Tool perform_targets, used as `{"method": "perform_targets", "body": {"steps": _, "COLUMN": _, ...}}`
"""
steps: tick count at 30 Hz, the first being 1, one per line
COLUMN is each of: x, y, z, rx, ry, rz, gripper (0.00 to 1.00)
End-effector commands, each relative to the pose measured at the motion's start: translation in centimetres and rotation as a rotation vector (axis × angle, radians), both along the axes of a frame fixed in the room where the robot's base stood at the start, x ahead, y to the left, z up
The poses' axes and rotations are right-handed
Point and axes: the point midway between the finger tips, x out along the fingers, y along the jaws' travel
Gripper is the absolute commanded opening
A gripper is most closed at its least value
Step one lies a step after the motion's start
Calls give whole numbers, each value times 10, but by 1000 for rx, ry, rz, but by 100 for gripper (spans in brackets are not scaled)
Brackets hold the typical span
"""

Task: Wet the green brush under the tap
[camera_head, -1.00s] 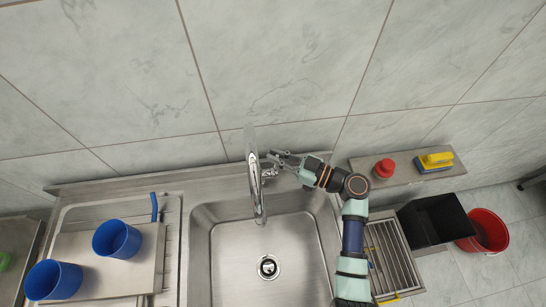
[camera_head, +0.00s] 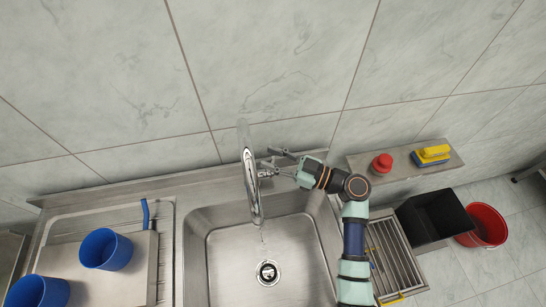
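The chrome tap (camera_head: 250,175) stands at the back of the steel sink (camera_head: 225,250), its curved spout over the basin. A small clear streak, which looks like water, shows below the spout end. My gripper (camera_head: 268,158) is at the right of the tap, beside its lever. Its fingers look spread apart, with nothing clearly held between them; whether they touch the lever I cannot tell. No green brush is in view.
Two blue cups (camera_head: 106,249) and a blue handle (camera_head: 146,214) are at the left drainboard. A black bin (camera_head: 434,218), red bucket (camera_head: 484,226) and grated tray (camera_head: 394,262) stand at right.

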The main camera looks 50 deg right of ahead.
Motion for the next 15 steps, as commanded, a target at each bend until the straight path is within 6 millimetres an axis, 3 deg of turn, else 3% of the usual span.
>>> {"method": "perform_targets", "body": {"steps": 5, "x": -24, "y": -7, "z": -2, "rx": 2, "ry": 0, "rz": -4, "gripper": 36}}
{"method": "perform_targets", "body": {"steps": 15, "x": -100, "y": -27, "z": -8, "rx": 1, "ry": 1, "rz": -4, "gripper": 36}}
